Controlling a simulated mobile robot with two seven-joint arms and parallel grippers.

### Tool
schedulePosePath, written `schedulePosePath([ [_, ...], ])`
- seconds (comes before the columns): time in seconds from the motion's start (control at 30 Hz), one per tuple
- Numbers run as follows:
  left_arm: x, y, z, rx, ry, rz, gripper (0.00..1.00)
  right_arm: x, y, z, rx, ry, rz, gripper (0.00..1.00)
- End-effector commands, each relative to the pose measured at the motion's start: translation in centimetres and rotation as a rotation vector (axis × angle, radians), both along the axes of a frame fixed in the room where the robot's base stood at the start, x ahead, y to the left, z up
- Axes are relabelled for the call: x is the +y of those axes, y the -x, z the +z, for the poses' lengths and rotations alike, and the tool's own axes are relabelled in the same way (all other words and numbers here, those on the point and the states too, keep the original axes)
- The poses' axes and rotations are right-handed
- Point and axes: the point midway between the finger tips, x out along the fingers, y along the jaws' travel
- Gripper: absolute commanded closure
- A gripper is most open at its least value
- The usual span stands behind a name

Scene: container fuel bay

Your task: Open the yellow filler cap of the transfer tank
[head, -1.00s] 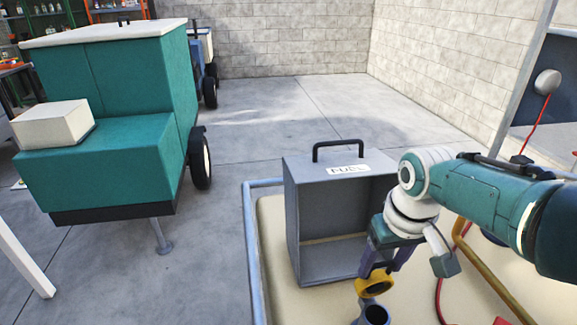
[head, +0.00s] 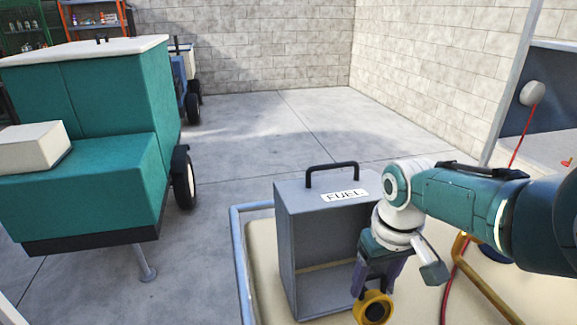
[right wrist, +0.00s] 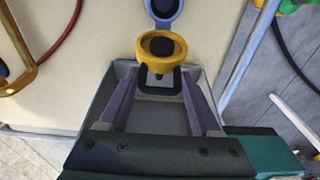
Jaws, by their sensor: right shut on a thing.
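The yellow filler cap (head: 373,308) is a thick ring-like piece with a dark centre. My right gripper (head: 366,290) is shut on it, its purple fingers pointing down in the head view. In the right wrist view the yellow cap (right wrist: 180,50) sits at the ends of the two fingers. A blue ring with a dark opening (right wrist: 176,14), looking like the filler neck, shows beyond the cap and apart from it. The transfer tank's cream top (head: 258,262) lies below. My left gripper is not in view.
An open-fronted grey case (head: 288,245) marked FUEL, with a black handle, stands on the tank top just left of my right gripper. A blue rail (head: 238,250) edges the tank. A brass-coloured bar (head: 478,282) and red hose are at right. Clear floor lies beyond.

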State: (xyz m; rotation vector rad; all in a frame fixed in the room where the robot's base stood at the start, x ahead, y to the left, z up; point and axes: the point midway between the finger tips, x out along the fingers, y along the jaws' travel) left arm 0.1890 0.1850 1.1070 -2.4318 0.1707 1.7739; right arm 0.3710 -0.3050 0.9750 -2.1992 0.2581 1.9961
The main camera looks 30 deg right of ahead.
Motion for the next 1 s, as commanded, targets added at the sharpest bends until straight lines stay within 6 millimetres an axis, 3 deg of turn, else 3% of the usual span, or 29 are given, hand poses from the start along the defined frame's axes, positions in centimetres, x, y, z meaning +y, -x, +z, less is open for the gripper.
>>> schedulePosePath([
  [0.4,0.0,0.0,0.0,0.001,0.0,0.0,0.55,-0.5,-0.6,0.3,-0.019,0.015,0.0,1.0],
  [0.43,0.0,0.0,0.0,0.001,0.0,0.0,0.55,-0.5,-0.6,0.3,-0.02,0.015,0.0,0.33],
  [0.53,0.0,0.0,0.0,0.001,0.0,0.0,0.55,-0.5,-0.5,0.3,-0.018,0.013,0.0,0.21],
  [0.83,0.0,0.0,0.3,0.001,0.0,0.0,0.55,-0.2,-0.3,0.6,-0.012,0.006,0.0,0.21],
  [1.0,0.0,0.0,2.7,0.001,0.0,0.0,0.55,-0.2,-0.1,3.3,-0.013,0.006,0.001,0.21],
])
